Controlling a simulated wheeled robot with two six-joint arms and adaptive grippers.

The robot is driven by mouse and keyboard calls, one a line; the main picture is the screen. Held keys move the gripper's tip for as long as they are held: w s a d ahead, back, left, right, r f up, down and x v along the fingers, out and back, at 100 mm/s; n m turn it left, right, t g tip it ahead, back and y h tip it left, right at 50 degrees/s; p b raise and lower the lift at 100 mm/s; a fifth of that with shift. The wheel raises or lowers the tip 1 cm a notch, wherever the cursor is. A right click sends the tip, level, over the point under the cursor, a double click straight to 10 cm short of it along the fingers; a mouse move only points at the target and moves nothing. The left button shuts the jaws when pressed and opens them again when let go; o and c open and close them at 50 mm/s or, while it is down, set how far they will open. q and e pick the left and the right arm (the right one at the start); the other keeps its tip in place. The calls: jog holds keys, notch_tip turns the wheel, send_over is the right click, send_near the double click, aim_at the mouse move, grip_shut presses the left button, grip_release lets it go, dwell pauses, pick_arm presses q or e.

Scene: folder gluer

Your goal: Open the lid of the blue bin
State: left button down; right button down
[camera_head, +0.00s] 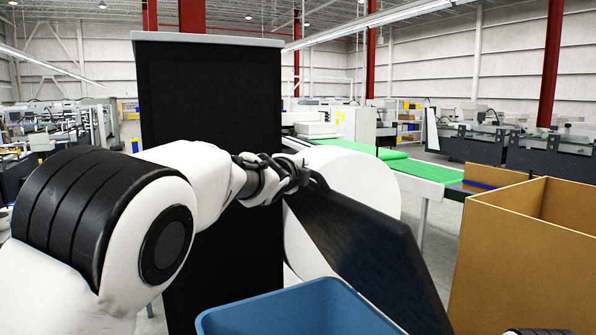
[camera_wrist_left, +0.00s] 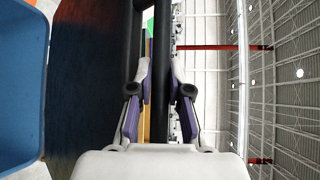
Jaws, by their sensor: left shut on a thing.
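The blue bin (camera_head: 300,312) stands at the bottom middle of the head view, its rim and part of its inside showing. Its dark lid (camera_head: 372,252) is raised and steeply tilted beside the bin's right side. My left gripper (camera_head: 298,172) is at the lid's upper end. In the left wrist view, my left gripper (camera_wrist_left: 161,92) is shut on a black bar at the lid's edge, the lid's handle. That view also shows the dark lid face (camera_wrist_left: 88,80) and the blue bin (camera_wrist_left: 22,85) to the left.
A tall black panel (camera_head: 210,110) with a light top stands behind my left arm. A white round body (camera_head: 358,180) is behind the lid. An open cardboard box (camera_head: 520,240) stands right of the bin. A green-topped conveyor (camera_head: 420,168) and machines are farther back.

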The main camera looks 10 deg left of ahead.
pick_arm(q)
jog(key=c, duration=1.1)
grip_release()
jog(key=shift+s, duration=0.1)
